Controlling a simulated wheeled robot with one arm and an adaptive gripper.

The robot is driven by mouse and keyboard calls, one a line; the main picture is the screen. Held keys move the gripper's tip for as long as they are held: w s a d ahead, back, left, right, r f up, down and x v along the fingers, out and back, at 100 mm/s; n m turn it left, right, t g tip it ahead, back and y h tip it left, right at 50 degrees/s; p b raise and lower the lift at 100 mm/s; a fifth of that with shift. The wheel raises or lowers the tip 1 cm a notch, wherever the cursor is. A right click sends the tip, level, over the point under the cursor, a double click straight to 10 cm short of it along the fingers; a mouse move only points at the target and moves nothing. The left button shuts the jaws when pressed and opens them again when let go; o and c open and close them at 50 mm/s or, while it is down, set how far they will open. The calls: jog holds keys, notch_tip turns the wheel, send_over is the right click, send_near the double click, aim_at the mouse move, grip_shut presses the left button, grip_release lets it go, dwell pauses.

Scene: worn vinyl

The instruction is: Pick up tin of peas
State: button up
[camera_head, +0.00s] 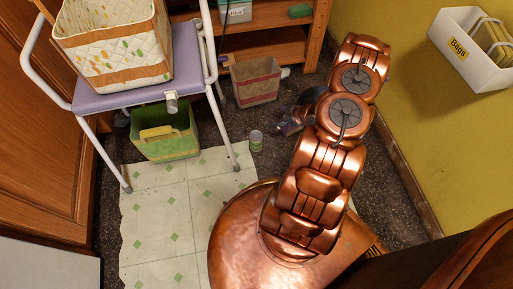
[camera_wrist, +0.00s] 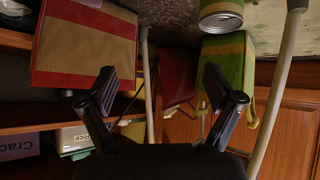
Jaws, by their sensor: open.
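A small green tin with a pale metal end, likely the tin of peas (camera_head: 256,142), stands on the floor by the edge of the worn vinyl, right of a white chair leg. Its label is too small to read. In the wrist view, where the floor is at the top, the tin (camera_wrist: 221,14) is cut by the upper edge, beyond the right finger. My gripper (camera_wrist: 160,74) is open, its two dark fingers apart with nothing held between them. In the head view my gripper (camera_head: 289,125) is low, right of the tin and apart from it, partly hidden by my copper arm.
A white-framed chair with a lilac seat (camera_head: 185,60) holds a quilted basket (camera_head: 112,45). A green bin (camera_head: 165,132) sits beneath it. A tan and red bin (camera_head: 255,82) stands behind the tin before wooden shelves (camera_head: 265,45). A white "Bags" holder (camera_head: 470,58) hangs right.

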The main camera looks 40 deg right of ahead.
jog(key=t+y+b, duration=0.2)
jog(key=b, duration=0.2)
send_near(256, 137)
notch_tip(256, 137, down, 3)
jog(key=w, duration=0.3)
jog(key=shift+t+y, duration=0.3)
jog(key=shift+a+b+x, duration=0.2)
jog(key=shift+b+x, duration=1.65)
jog(key=shift+x, duration=1.7)
jog(key=shift+s, duration=0.1)
grip_shut()
